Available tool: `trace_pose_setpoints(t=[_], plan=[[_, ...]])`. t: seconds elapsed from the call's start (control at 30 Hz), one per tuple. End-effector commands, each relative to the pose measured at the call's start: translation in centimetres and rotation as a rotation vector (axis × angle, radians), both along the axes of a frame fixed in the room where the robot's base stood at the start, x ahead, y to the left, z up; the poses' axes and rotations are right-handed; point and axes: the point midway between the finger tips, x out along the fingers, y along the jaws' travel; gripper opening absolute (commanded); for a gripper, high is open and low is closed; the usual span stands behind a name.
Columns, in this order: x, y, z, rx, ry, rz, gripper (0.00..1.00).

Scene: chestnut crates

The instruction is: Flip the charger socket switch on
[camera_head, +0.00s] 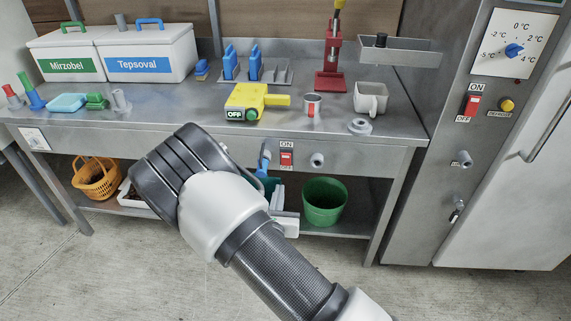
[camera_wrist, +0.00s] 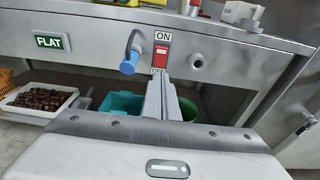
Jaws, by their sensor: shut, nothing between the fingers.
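The charger socket switch is a red rocker (camera_head: 286,158) on the front of the metal bench, with ON marked above and OFF below. In the wrist view the red rocker (camera_wrist: 161,52) is in clear sight, but I cannot tell which way it is tipped. A blue plug (camera_wrist: 129,62) hangs from the bench front just left of it; it also shows in the head view (camera_head: 264,160). My gripper (camera_wrist: 160,82) is shut and empty, its fingertips pointing at the bench front just below the OFF label. Contact cannot be told. In the head view my arm partly hides the gripper.
A grey round knob (camera_head: 317,160) sits right of the switch. Below the bench are a green bucket (camera_head: 323,202), a teal bin (camera_wrist: 121,103) and a tray of chestnuts (camera_wrist: 41,99). The cabinet at right has another red ON/OFF switch (camera_head: 472,105).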

Motion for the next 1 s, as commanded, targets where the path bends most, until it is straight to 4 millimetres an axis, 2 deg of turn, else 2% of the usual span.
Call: trace_pose_setpoints(t=[0.27,0.37,0.73,0.8,1.0], plan=[[0.9,-0.1,-0.2,0.002,0.0,-0.003,0.0],[2.4,-0.3,-0.5,0.001,-0.001,-0.006,0.0],[10.1,-0.5,-1.6,0.001,-0.001,-0.004,0.0],[11.3,-0.5,-1.3,0.002,-0.003,-0.004,0.0],[13.4,-0.6,-0.8,0.0,-0.001,-0.004,0.0]])
